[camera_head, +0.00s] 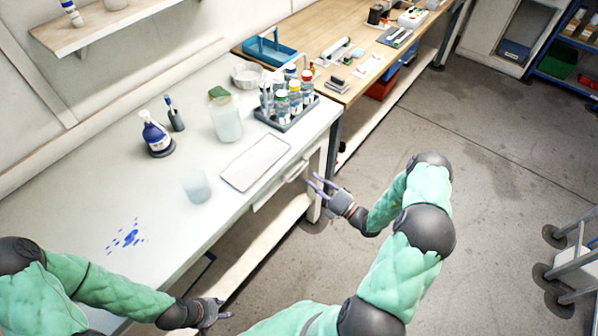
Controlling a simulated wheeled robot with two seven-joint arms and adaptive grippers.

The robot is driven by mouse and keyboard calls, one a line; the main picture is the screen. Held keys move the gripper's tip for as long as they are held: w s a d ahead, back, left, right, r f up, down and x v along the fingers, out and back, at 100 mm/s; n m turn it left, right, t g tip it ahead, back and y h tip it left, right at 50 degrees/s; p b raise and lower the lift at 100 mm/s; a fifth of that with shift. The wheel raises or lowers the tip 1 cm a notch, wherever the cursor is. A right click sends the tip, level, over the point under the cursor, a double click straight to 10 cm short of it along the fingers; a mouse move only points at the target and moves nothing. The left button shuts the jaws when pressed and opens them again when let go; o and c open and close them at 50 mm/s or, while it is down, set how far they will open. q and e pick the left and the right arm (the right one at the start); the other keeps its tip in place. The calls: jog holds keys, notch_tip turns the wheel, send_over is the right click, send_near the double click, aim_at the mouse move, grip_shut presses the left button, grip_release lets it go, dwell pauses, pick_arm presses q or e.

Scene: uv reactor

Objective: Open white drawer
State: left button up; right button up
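The white drawer (278,187) is under the right part of the white table's front edge. Its front faces the aisle, and I cannot tell whether it stands slightly open. My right gripper (314,182) is just right of the drawer's right end, its fingers spread and pointing toward the drawer and table. Nothing shows between the fingers, and I cannot tell whether they touch the drawer. My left gripper (224,307) is low in the view, in front of the table and away from the drawer; its fingers are small and partly merged in the picture.
On the white table (80,203) are a tray (255,162), a clear beaker (196,186), a jar (226,120), a bottle rack (287,115), a spray bottle (156,136) and a blue stain (126,238). A wooden bench (322,40) adjoins. The grey floor (490,150) is open at right.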

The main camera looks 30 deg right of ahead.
aim_at(300, 172)
jog(key=b+x, duration=0.1)
jog(key=x, duration=0.6)
jog(key=shift+s, duration=0.1)
jog(key=shift+c, duration=0.4)
grip_shut()
